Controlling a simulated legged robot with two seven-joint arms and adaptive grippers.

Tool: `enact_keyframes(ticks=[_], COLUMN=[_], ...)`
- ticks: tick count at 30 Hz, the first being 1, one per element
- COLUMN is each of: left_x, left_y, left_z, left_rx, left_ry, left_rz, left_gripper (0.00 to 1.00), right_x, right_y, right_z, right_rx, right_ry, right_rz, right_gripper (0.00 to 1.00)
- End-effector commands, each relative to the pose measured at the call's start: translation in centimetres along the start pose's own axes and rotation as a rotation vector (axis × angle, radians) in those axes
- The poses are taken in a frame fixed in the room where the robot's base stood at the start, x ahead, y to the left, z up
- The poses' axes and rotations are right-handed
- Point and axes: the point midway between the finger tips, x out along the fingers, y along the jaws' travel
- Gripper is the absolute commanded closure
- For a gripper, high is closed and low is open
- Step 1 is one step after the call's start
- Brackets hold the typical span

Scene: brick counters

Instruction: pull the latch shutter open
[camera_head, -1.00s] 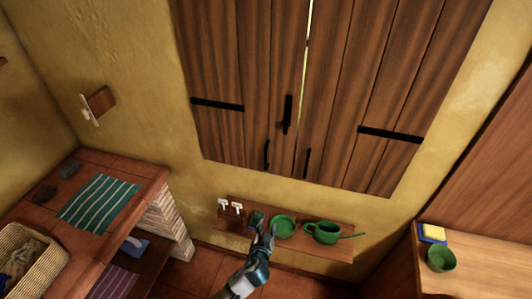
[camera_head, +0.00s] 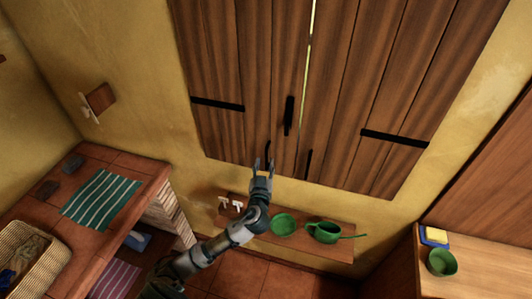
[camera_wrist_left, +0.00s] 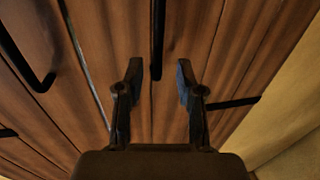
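The wooden shutter (camera_head: 345,70) has two leaves with a bright gap between them. A black latch bar (camera_head: 289,115) sits beside the gap, with a left pull handle (camera_head: 267,151) and a right pull handle (camera_head: 308,163) lower down. My left gripper (camera_head: 263,164) is in front of the left leaf's lower edge, close to the left handle. In the wrist view my left gripper (camera_wrist_left: 159,78) is open and empty, and a black bar (camera_wrist_left: 158,35) lies ahead between its fingers, apart from them. The fingers partly cover the left handle in the head view. My right gripper is not in view.
Below the shutter, a small shelf (camera_head: 335,252) holds a green bowl (camera_head: 283,225) and a green watering can (camera_head: 324,232). A brick counter with a striped cloth (camera_head: 102,199) is at left. A wooden counter (camera_head: 490,262) with a green bowl is at right.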

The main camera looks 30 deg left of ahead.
Motion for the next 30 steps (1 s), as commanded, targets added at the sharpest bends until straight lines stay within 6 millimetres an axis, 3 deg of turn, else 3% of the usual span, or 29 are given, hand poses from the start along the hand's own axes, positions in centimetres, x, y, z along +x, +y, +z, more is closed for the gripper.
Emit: enact_keyframes(ticks=[3, 9, 20, 24, 30], left_x=[2.3, 4.5, 5.1, 5.1, 5.1], left_y=[0.0, 0.2, 0.0, 0.1, 0.1], left_z=[-0.2, -0.1, 0.1, 0.1, 0.1], left_rx=[0.002, 0.002, 0.000, 0.000, 0.001], left_ry=[0.001, 0.001, 0.000, -0.001, -0.001], left_rz=[-0.001, 0.001, 0.002, 0.002, 0.002], left_gripper=[0.63, 0.63, 0.63, 0.98, 1.00], right_x=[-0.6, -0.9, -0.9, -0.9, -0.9], right_y=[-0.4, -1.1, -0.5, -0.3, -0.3], right_z=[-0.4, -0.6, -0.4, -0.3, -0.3], right_rx=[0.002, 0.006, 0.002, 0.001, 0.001], right_ry=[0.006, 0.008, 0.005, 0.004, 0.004], right_rz=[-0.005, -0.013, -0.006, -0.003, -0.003], right_gripper=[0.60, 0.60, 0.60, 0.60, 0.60])
